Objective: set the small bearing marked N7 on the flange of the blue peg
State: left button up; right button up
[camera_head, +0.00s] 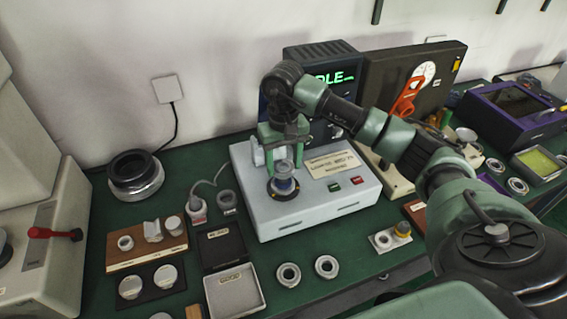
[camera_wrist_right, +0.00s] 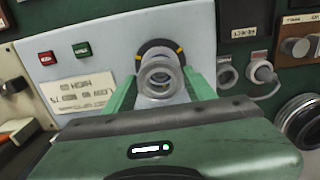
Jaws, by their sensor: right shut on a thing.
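My right gripper (camera_head: 282,169) points down over the white device box, its two green fingers on either side of a small metal bearing ring. In the right wrist view the shut fingers (camera_wrist_right: 161,88) flank the bearing (camera_wrist_right: 160,75). A blue part, likely the blue peg (camera_head: 284,169), shows between the fingers. Below it is a dark round base with orange-yellow marks (camera_wrist_right: 178,50). I cannot tell how far down the peg the bearing sits, or whether it touches the flange. No N7 mark is readable. My left gripper is out of view.
The white box (camera_head: 330,205) has a label and green and red buttons. Two loose bearings (camera_head: 288,275) (camera_head: 326,267) lie on the green table in front. An open case (camera_head: 234,290) and a wooden block with parts (camera_head: 146,250) are at left. A dark display unit stands behind.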

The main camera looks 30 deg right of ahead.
jog(key=shift+f+b, duration=1.8)
jog(key=shift+f, duration=0.15)
jog(key=o, duration=1.7)
jog(key=shift+r, duration=0.1)
notch_tip(320, 180, up, 8)
jog(key=shift+f+b, duration=0.1)
jog(key=shift+b, duration=0.7)
